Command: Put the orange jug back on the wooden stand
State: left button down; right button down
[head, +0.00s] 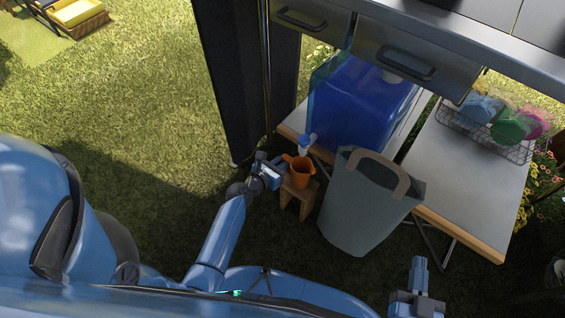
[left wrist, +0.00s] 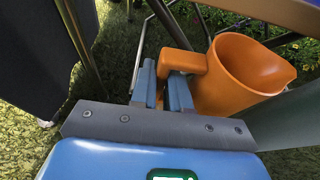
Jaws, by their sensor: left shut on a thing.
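The orange jug (head: 301,174) is upright, or close to it, at the wooden stand (head: 306,197) in the head view. I cannot tell whether its base touches the stand's top. My left gripper (head: 273,174) comes from the left and is shut on the jug's handle. In the left wrist view, the fingers (left wrist: 166,88) hold the handle, and the jug's body (left wrist: 238,80) is to their right; the stand cannot be made out there. My right gripper (head: 419,275) is low at the right in the head view, away from the jug; its jaw opening is unclear.
A tall grey bin (head: 352,215) with a handle stands just right of the stand. A blue water tank (head: 360,105) with a tap (head: 306,143) is on a table behind. A wire basket (head: 485,130) sits on the right table (head: 465,175). Open grass (head: 130,100) lies left.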

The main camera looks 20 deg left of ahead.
pick_arm(q)
jog(key=shift+f, duration=0.15)
jog(key=c, duration=1.1)
grip_release()
